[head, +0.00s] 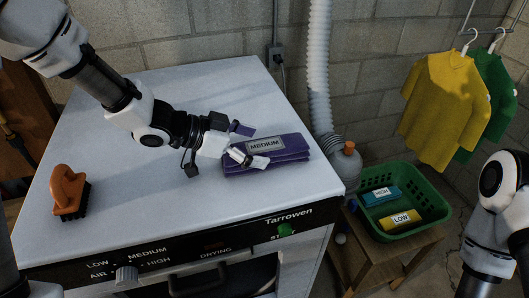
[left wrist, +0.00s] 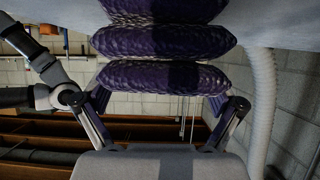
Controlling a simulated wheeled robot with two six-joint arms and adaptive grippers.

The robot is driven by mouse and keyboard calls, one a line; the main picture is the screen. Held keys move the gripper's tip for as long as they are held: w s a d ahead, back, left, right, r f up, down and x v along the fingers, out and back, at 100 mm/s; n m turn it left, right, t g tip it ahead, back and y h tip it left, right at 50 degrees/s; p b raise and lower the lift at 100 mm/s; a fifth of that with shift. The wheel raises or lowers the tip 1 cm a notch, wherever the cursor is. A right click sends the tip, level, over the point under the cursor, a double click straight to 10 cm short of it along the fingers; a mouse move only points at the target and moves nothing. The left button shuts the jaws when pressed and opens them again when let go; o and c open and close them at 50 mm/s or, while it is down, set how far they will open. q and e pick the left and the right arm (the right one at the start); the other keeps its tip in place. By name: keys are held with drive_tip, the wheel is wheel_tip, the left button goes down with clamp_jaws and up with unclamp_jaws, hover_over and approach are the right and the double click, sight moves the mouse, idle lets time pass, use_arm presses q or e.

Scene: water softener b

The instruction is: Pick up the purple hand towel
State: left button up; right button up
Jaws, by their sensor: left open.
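The purple hand towel (head: 291,150) lies folded on the white top of the dryer, near its right front, with a grey tag reading MEDIUM. My left gripper (head: 249,145) is open at the towel's left end, low over the dryer top. In the left wrist view the towel's stacked purple folds (left wrist: 165,75) fill the upper middle. There the two fingers of the left gripper (left wrist: 165,103) stand apart on either side of the lower fold. I cannot tell whether they touch it. My right arm shows at the right edge of the head view; its gripper is out of view.
An orange-handled brush (head: 69,191) stands on the left of the dryer top (head: 130,225). A green basket (head: 433,211) with a teal HIGH item (head: 381,195) and a yellow LOW item (head: 401,219) sits right of the dryer. A white hose (head: 319,70) rises behind the towel.

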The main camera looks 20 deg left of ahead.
use_arm(q)
drive_tip(key=shift+w+d+f, duration=0.35)
drive_tip(key=shift+w+f, duration=0.1)
drive_tip(key=shift+w, duration=0.25)
drive_tip(key=shift+s+d+r, duration=0.1)
drive_tip(key=shift+s+r, duration=0.1)
drive_tip(key=shift+s, duration=0.2)
drive_tip(key=shift+c, duration=0.9)
drive_tip(key=shift+s+r, duration=0.1)
drive_tip(key=shift+s, duration=0.05)
drive_tip(key=c, duration=1.2)
drive_tip(key=shift+o, duration=0.2)
